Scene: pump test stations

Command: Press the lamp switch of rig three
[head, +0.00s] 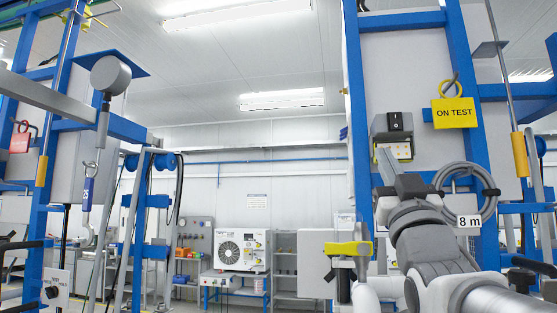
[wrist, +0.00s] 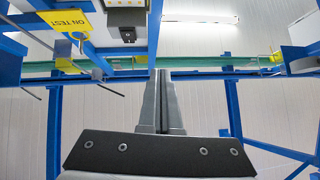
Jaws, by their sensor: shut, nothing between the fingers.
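A black rocker switch (head: 394,121) sits on a grey box on the blue rig frame at the right, above a small panel with yellowish lights (head: 401,151). No rig number is readable, so I cannot tell whether this is rig three. The switch shows in the wrist view (wrist: 127,20) at the upper left, beside the light panel. My gripper (head: 384,157) is shut and empty, pointing up, below and slightly left of the switch in the head view. In the wrist view its fingertips (wrist: 161,76) are apart from the switch.
A yellow ON TEST sign (head: 454,112) hangs right of the switch. A coiled grey hose (head: 467,184) with an "8 m" tag (head: 468,221) hangs below it. Another blue rig (head: 60,130) stands at the left.

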